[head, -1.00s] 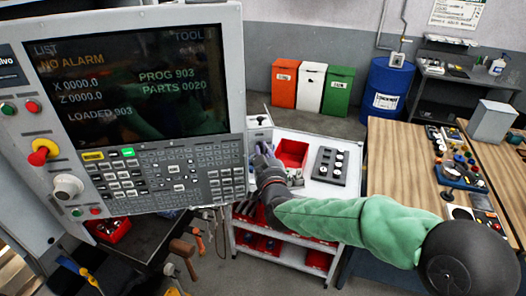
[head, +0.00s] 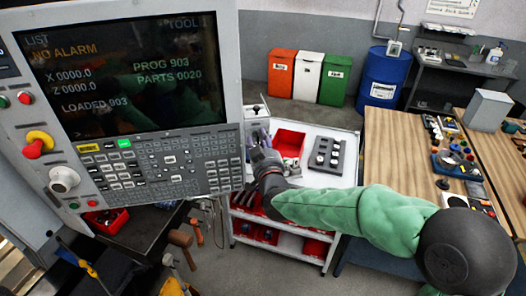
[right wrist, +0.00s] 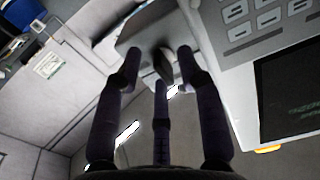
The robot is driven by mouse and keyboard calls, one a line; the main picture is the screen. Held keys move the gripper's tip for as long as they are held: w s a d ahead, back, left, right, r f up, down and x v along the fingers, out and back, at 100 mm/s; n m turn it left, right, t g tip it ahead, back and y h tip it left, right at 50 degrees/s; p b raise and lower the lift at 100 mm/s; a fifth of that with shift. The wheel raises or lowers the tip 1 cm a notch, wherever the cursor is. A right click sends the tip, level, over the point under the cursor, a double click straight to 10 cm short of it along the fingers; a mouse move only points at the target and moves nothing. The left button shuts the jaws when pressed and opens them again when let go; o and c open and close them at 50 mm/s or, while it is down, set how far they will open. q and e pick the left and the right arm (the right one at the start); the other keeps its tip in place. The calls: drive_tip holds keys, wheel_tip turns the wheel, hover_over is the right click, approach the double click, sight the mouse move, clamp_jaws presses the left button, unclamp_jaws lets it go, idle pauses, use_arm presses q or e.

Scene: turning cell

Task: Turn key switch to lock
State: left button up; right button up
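The machine control panel (head: 130,110) fills the left of the head view. A small grey box (head: 255,107) sits at its right edge. In the right wrist view, the box (right wrist: 150,35) has a dark tab (right wrist: 164,65) on it that looks like the key of the key switch. My right gripper (head: 260,148) is just below the box in the head view. In the wrist view its dark fingers (right wrist: 158,65) are spread around the tab, with gaps visible; contact cannot be told. The switch's markings are not readable. My left gripper is not in view.
A white cart (head: 340,180) with a red bin (head: 289,144) and a dark tray of parts (head: 327,155) stands behind the gripper. A wooden table (head: 400,150) is at right. Hammers and tools hang below the panel, close to the arm.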

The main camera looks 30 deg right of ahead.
drive_tip(key=v, duration=1.1)
drive_tip(key=shift+s, duration=0.35)
drive_tip(key=w+a+f+n+g+y+b, duration=0.1)
drive_tip(key=a+f+g+y+b, duration=0.15)
drive_tip(key=f, duration=0.85)
drive_tip(key=w+a+f+g+y+b, duration=0.2)
drive_tip(key=a+f+b, duration=0.15)
drive_tip(key=f, duration=0.85)
drive_tip(key=w+a+f+n+g+y+b, duration=0.1)
drive_tip(key=a+f+g+y+b, duration=0.15)
drive_tip(key=f, duration=0.85)
drive_tip(key=s+a+f+g+y+b, duration=0.1)
drive_tip(key=s+a+f+g+b, duration=0.1)
drive_tip(key=s+f, duration=0.4)
drive_tip(key=s+a+f+g+y+b, duration=0.1)
drive_tip(key=s+a+f+g+b, duration=0.2)
drive_tip(key=f, duration=1.2)
drive_tip(key=s+a+f+g+y+b, duration=0.1)
drive_tip(key=s+a+f+g, duration=0.3)
drive_tip(key=s+f, duration=0.5)
wheel_tip(320, 180, down, 3)
drive_tip(key=shift+a+r+m+g+b, duration=0.3)
drive_tip(key=shift+a+b, duration=0.35)
drive_tip(key=shift+a, duration=0.3)
